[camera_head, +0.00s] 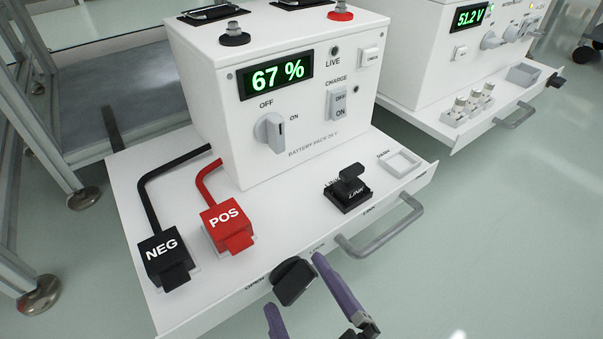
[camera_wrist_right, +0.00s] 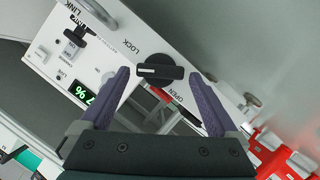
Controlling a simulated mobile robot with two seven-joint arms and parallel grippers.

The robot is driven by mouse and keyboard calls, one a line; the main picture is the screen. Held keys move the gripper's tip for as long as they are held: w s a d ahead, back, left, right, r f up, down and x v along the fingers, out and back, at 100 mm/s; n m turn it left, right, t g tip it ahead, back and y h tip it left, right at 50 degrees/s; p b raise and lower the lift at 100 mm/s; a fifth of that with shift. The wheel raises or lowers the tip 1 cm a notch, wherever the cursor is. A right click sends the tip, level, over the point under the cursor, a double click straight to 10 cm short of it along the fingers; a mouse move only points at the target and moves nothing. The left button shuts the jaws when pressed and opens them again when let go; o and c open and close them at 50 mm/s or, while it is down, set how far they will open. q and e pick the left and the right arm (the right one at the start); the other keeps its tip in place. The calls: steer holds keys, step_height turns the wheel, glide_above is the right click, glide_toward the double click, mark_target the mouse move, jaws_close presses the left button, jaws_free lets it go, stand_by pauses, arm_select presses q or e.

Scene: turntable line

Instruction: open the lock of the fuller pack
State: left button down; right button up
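The battery pack (camera_head: 275,85) shows 67 % on its green display (camera_head: 276,76). Its black lock knob (camera_head: 290,284) sits on the front edge of the white tray (camera_head: 290,215), between the words OPEN and LOCK. The knob also shows in the right wrist view (camera_wrist_right: 160,73), with a pale mark on its LOCK side. My right gripper (camera_head: 294,283) is open, with one purple finger on each side of the knob. In the right wrist view, gaps show between the fingers and the knob. My left gripper is not in view.
The tray carries the black NEG plug (camera_head: 163,256), the red POS plug (camera_head: 226,222) and a black LINK piece (camera_head: 348,190). A handle (camera_head: 385,235) juts from the tray front. Another white unit (camera_head: 475,60) reading 51.2 V stands at the back right. Metal frames stand at left.

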steer(key=shift+s+d+r+p, duration=0.1)
steer(key=shift+s+r+p, duration=0.15)
steer(key=shift+p, duration=0.1)
steer(key=p+v, duration=0.5)
steer(key=v, duration=0.4)
steer(key=shift+s+d+f, duration=0.1)
steer(key=shift+s, duration=0.05)
